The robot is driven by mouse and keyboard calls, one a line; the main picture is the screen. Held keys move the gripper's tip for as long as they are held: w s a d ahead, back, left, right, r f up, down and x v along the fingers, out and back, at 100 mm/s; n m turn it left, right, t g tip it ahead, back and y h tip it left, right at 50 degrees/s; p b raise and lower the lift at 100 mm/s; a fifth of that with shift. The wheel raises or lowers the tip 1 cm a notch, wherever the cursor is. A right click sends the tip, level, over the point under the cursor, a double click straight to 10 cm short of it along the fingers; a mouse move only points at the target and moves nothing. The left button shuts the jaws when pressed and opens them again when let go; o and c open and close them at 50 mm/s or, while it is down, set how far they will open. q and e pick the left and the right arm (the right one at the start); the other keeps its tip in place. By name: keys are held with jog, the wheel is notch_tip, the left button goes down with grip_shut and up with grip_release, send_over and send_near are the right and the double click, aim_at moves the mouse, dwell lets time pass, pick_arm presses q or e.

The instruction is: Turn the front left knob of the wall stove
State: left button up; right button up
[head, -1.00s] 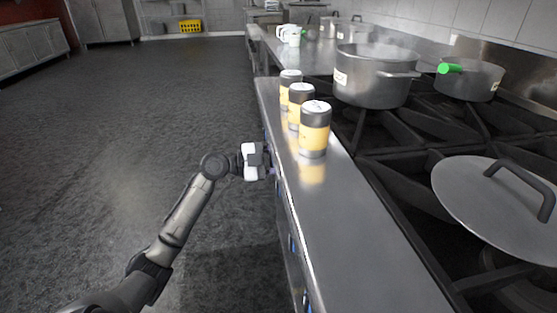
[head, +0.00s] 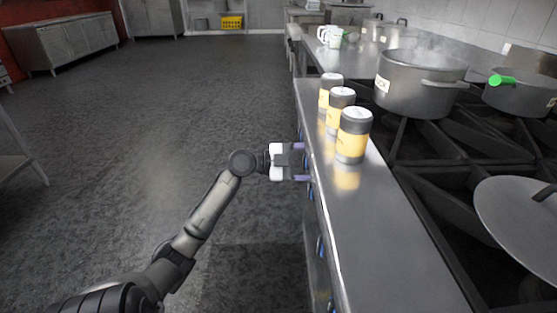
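The wall stove's steel front ledge (head: 385,255) runs along the right side of the head view. Its front face is seen very steeply, with several blue knobs, such as one (head: 320,247) below the ledge and a lower one (head: 331,304). My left gripper (head: 301,162) is at the stove's front edge, level with the nearest shaker. Its two purple fingers are spread apart and point at the front face. I see nothing held between them. Whether a knob sits between the fingertips is hard to tell. My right gripper is not in view.
A large pot (head: 415,85), a smaller pot with a green-tipped handle (head: 520,95) and a lid (head: 525,215) are on the burners. The floor (head: 130,150) to the left is clear.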

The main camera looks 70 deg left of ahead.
pick_arm(q)
jog(key=p+v, duration=0.3)
jog(key=v, duration=0.9)
dwell(0.3)
